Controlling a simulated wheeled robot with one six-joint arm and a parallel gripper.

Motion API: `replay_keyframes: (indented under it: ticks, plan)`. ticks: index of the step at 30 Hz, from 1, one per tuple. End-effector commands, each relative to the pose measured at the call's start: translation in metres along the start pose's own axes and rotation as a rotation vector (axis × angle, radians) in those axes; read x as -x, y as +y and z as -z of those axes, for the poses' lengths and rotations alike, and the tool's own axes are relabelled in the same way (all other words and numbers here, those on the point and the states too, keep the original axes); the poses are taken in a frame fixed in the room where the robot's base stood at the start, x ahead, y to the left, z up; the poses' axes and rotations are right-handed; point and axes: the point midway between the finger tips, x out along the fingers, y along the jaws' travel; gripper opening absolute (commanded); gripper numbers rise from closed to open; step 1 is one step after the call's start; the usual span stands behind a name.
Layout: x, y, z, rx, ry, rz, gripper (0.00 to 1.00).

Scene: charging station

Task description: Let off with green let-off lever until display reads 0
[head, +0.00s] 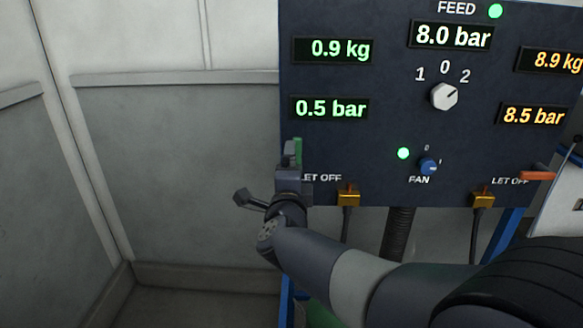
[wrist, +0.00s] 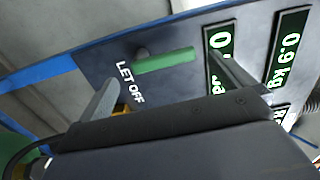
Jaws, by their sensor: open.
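The green let-off lever (head: 299,150) stands upright at the lower left of the dark panel, partly hidden by my gripper (head: 290,157). In the wrist view the green lever (wrist: 168,61) lies between my two spread fingers (wrist: 163,67), beside the "LET OFF" label. My gripper is open, and I cannot tell whether either finger touches the lever. The green pressure display (head: 330,108) above the lever reads 0.5 bar. The green weight display (head: 333,49) above that reads 0.9 kg.
An orange lever (head: 537,176) lies level at the panel's right, under orange displays reading 8.9 kg and 8.5 bar. The feed display (head: 452,36) reads 8.0 bar. A white selector knob (head: 444,96) and a blue fan knob (head: 429,167) sit mid-panel. Brass fittings (head: 348,197) with hoses hang below.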

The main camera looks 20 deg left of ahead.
Motion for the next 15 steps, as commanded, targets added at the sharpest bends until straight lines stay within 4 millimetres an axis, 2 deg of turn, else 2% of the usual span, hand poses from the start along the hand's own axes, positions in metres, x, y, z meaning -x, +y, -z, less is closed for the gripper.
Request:
replay_keyframes:
  ticks: [3, 6, 15]
  plan:
    - [0.017, 0.0, -0.001, -0.001, -0.002, 0.0, 1.0]
    - [0.025, 0.0, 0.0, 0.0, -0.001, 0.0, 1.0]
    - [0.029, 0.0, 0.0, 0.001, 0.001, 0.0, 1.0]
